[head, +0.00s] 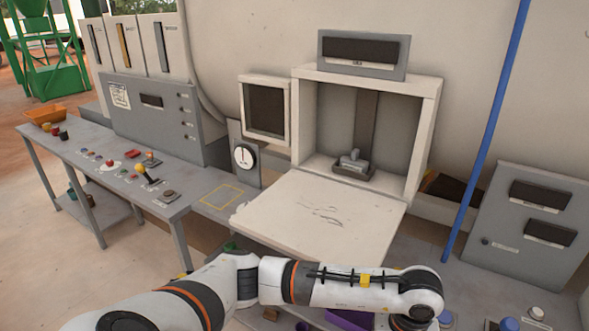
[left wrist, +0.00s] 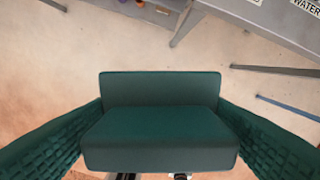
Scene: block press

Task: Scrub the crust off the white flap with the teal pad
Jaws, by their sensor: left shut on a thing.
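The white flap (head: 290,236) lies folded open in front of the white press box in the head view. Thin dark crust marks (head: 325,212) show on its upper middle. The teal pad (left wrist: 160,136) fills the middle of the left wrist view, a block with a raised back part. My left gripper (left wrist: 160,118) is shut on it, with a dark green textured finger on each side. In the head view my left arm crosses in front of the flap's near edge, and its gripper and the pad are out of the picture. My right gripper is in neither view.
The white box (head: 430,125) has a grey metal fitting (head: 353,165) on its floor. A blue pole (head: 488,120) stands right of it, beside a grey panel box (head: 530,225). A control bench (head: 180,190) with knobs is at left. A purple tray (head: 345,319) lies below my arm.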

